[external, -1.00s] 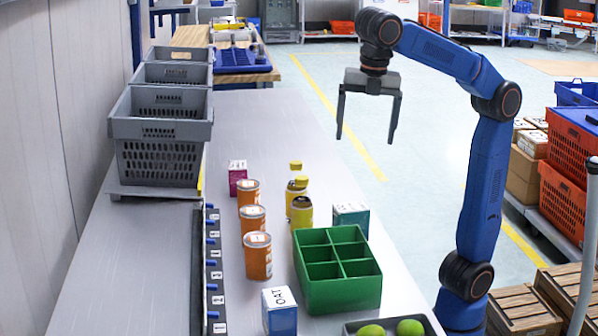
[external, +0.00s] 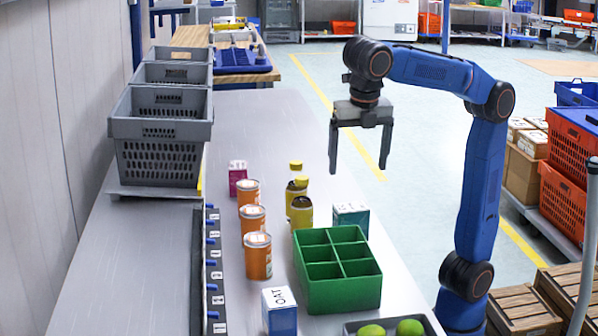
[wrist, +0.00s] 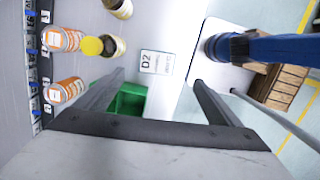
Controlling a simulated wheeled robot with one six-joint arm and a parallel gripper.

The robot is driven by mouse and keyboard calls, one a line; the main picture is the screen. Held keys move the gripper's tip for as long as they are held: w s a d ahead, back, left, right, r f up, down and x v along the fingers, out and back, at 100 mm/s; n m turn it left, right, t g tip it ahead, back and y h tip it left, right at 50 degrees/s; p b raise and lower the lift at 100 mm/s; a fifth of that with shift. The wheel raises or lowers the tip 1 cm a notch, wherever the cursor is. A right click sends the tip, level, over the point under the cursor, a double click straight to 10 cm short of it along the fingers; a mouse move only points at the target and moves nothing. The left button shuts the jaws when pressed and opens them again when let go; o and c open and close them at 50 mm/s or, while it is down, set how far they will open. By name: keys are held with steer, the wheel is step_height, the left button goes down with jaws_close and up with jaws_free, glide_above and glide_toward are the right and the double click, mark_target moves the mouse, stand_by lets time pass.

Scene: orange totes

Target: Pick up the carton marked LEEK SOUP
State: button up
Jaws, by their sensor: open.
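No LEEK SOUP marking can be read in these frames. A teal carton (external: 351,217) with a white top stands behind the green divided crate (external: 340,283); its lettering is too small to read. A small magenta carton (external: 237,179) stands farther back on the left, also unreadable. A blue and white carton (external: 279,312) in front reads OAT. My gripper (external: 358,170) is open and empty, fingers pointing down, in the air above the bench's right side. In the wrist view its open fingers (wrist: 158,78) frame a white D2 label (wrist: 158,62) and partly hide the green crate.
Several orange cans (external: 257,257) line the left side, with yellow-topped bottles (external: 301,212) between them and the teal carton. A tray of green fruit (external: 372,331) is at the front. Grey bins (external: 160,150) stand at the back left. The far middle bench is clear.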

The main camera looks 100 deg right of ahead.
mark_target(354, 206)
steer(key=f, duration=0.4)
steer(key=d+f, duration=0.1)
steer(key=f, duration=0.7)
steer(key=shift+w+d, duration=0.1)
steer(key=shift+d, duration=0.3)
steer(key=shift+w+d+f, duration=0.15)
steer(key=shift+w+f, duration=0.05)
steer(key=shift+f, duration=1.1)
steer(key=shift+w+d+f, duration=0.1)
steer(key=shift+w+f, duration=0.1)
steer(key=shift+f, duration=1.05)
steer(key=c, duration=1.3)
